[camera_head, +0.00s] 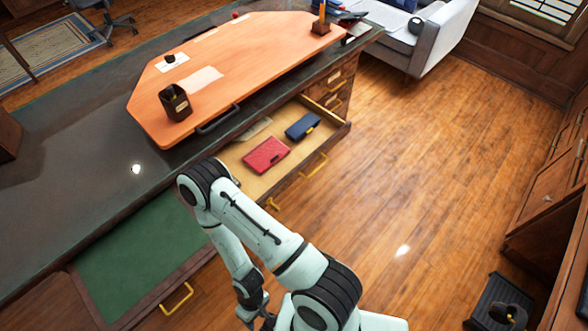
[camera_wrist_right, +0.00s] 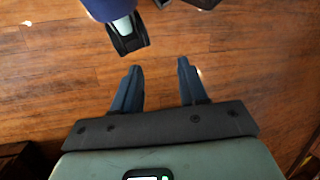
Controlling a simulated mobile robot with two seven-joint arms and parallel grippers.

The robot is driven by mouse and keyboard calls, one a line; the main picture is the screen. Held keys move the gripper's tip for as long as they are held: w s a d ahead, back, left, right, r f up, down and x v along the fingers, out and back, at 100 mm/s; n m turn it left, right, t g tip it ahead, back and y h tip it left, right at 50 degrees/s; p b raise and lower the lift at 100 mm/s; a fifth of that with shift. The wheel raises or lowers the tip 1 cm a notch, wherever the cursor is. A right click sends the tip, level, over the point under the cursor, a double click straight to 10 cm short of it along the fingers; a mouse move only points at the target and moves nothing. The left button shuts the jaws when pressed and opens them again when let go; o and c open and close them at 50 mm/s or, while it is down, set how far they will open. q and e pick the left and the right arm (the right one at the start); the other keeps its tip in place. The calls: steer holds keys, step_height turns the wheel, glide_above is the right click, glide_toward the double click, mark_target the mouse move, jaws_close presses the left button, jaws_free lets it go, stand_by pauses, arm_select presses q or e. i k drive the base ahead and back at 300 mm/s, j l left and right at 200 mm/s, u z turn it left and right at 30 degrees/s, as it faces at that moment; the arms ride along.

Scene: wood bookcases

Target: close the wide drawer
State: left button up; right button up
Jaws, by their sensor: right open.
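A wide drawer (camera_head: 245,184) with a pale wood inside stands pulled out from the desk's front in the head view. It has two yellow handles on its front, and my arm crosses in front of its near end. A red case (camera_head: 266,155) and a dark blue case (camera_head: 302,125) lie in it. My right gripper (camera_head: 262,317) is at the bottom edge of the head view, below and apart from the drawer. In the right wrist view it (camera_wrist_right: 158,66) is open and empty above bare floor. My left gripper is not in view.
The desk (camera_head: 70,185) carries an orange board (camera_head: 235,60) with a pen cup (camera_head: 175,102). Clear floor (camera_head: 420,170) lies to the right, before cabinets (camera_head: 550,200) and a sofa (camera_head: 440,35).

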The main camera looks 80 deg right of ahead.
mark_target(332, 130)
steer(key=z, duration=0.5)
steer(key=k+l+z, duration=0.1)
steer(key=z, duration=0.9)
steer(key=l+z, duration=0.1)
steer(key=z, duration=0.35)
steer(key=l+z, duration=0.1)
steer(key=z, duration=0.4)
